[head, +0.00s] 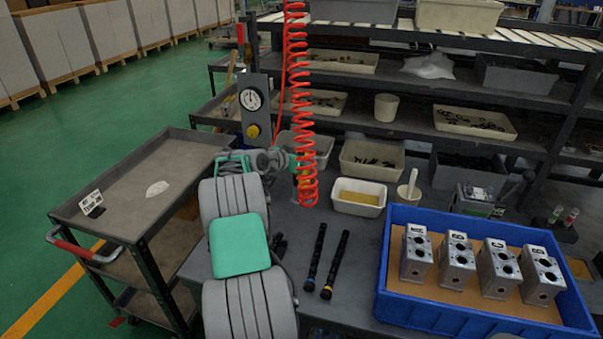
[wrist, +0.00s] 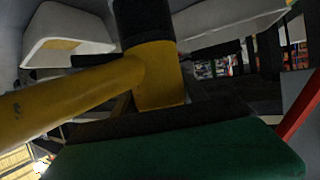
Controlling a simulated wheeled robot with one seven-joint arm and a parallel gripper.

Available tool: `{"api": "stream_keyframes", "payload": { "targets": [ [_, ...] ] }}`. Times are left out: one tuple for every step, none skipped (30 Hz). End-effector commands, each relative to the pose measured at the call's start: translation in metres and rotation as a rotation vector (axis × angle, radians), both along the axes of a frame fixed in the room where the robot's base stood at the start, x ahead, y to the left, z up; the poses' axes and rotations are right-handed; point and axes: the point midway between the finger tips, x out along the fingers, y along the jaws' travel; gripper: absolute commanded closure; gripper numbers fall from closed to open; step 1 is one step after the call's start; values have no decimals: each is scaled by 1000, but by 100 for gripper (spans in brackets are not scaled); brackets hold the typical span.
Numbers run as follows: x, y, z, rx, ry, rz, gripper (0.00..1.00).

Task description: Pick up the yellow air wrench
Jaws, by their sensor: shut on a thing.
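The yellow air wrench (wrist: 155,78) fills the upper left and middle of the wrist view, with a yellow handle running to the left and a black part above. My gripper (wrist: 180,140) shows there as a green and dark finger close against it. In the head view my gripper (head: 293,163) is at the lower end of the red coiled hose (head: 297,90), above the back of the workbench. It is shut on the wrench, which is mostly hidden there behind the hose and gripper. The other finger and the exact contact are hard to make out.
A blue crate (head: 450,317) with several metal valve blocks (head: 457,258) stands on the bench at right. Two black tools (head: 335,264) lie left of it. A white bin (head: 359,208) stands behind. A grey cart (head: 205,148) is at left, and shelves with bins are at the back.

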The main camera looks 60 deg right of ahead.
Motion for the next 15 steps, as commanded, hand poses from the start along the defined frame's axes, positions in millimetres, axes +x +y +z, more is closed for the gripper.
{"api": "stream_keyframes", "payload": {
  "targets": [
    [0, 0, 0, 0, 0, -1, 79],
    [0, 0, 0, 0, 0, -1, 82],
    [0, 0, 0, 0, 0, -1, 85],
    [0, 0, 0, 0, 0, -1, 88],
    [0, 0, 0, 0, 0, -1, 90],
    [0, 0, 0, 0, 0, -1, 93],
    [0, 0, 0, 0, 0, -1, 96],
    [0, 0, 0, 0, 0, -1, 98],
    [0, 0, 0, 0, 0, -1, 100],
    [0, 0, 0, 1, 0, -1, 100],
    [0, 0, 0, 1, 0, -1, 100],
    [0, 0, 0, 1, 0, -1, 100],
    [0, 0, 0, 1, 0, -1, 100],
    [0, 0, 0, 1, 0, -1, 100],
    [0, -1, 5, -8, -3, -1, 100]
  ]
}}
